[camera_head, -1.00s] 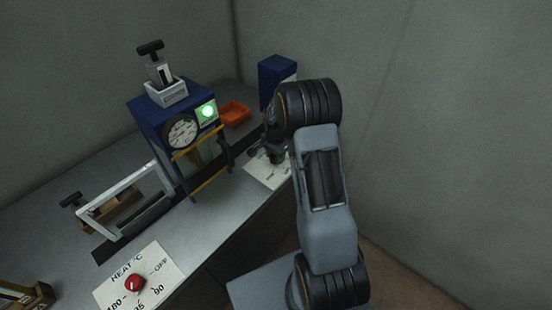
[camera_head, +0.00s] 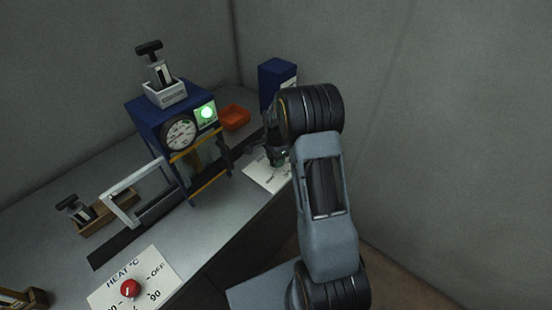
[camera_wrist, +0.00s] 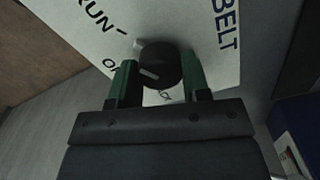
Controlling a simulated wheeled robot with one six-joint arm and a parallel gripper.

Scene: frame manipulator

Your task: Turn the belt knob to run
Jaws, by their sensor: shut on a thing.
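The belt knob (camera_wrist: 160,63) is round and black with a short white mark, on a white panel (camera_wrist: 195,22) lettered BELT and RUN. RUN is at the upper left in the wrist view. Another label below it is partly hidden by a finger. My gripper (camera_wrist: 160,80) has its green fingers on either side of the knob and is shut on it. I cannot tell for certain which label the mark points at. In the head view the panel (camera_head: 262,180) lies flat on the counter, and my gripper (camera_head: 268,150) is over it, partly hidden by my arm.
A blue press with a gauge (camera_head: 181,134) and lit green lamp (camera_head: 208,112) stands over a dark belt (camera_head: 118,246). A white frame (camera_head: 118,211) stands on the belt. The red heat knob (camera_head: 130,288) is in front.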

